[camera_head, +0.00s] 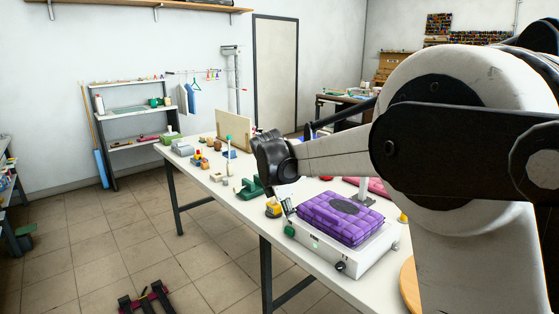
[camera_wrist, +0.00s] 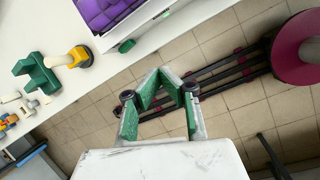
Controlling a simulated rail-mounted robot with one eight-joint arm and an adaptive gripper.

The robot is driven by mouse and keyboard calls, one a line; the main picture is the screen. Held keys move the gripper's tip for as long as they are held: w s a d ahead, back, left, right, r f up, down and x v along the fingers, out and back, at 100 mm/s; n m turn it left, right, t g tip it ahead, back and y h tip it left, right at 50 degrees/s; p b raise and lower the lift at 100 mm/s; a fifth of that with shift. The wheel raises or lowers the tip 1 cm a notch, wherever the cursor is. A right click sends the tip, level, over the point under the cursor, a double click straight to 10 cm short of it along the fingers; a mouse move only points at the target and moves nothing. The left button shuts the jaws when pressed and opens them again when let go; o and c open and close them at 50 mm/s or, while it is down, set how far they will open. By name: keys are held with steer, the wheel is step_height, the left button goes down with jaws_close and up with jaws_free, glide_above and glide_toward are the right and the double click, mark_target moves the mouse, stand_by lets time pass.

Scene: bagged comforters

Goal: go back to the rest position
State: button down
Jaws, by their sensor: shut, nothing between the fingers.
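My gripper (camera_wrist: 162,74) shows in the wrist view with its green-padded fingers drawn together at the tips. It is shut and empty, over the tiled floor just beyond the table edge. In the head view my arm reaches in from the right, and its dark wrist is above the table; the fingers cannot be made out clearly there. A purple bagged comforter (camera_head: 340,216) lies flat on a white box-like base (camera_head: 350,256) on the table. Its corner also shows at the top of the wrist view (camera_wrist: 105,12), apart from my gripper.
The long white table (camera_head: 222,182) holds a green tool (camera_head: 250,188), a yellow-and-black item (camera_head: 273,209) and several small objects. Shelves (camera_head: 132,115) stand at the back left. Tiled floor (camera_head: 120,235) is open left of the table. A magenta disc (camera_wrist: 297,50) shows at the right.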

steer(key=s+d+r+m+t+y, duration=0.1)
steer(key=s+d+r+m, duration=0.4)
steer(key=s, duration=0.4)
steer(key=s+d+r+m+t+y, duration=0.1)
steer(key=s+d+r+m, duration=0.2)
steer(key=s+d+m, duration=0.35)
steer(key=s+d+f+m, duration=0.1)
steer(key=s+d+m, duration=0.1)
steer(key=s, duration=0.5)
steer(key=s+d+f+m+t, duration=0.1)
steer(key=s+d+f+m, duration=0.1)
steer(key=s+m, duration=0.3)
steer(key=s+d+f+m+t, duration=0.1)
steer(key=s+d+f+m, duration=0.1)
steer(key=s, duration=0.8)
steer(key=shift+f+m+y, duration=0.25)
steer(key=shift+m+y, duration=0.05)
steer(key=shift+m, duration=0.35)
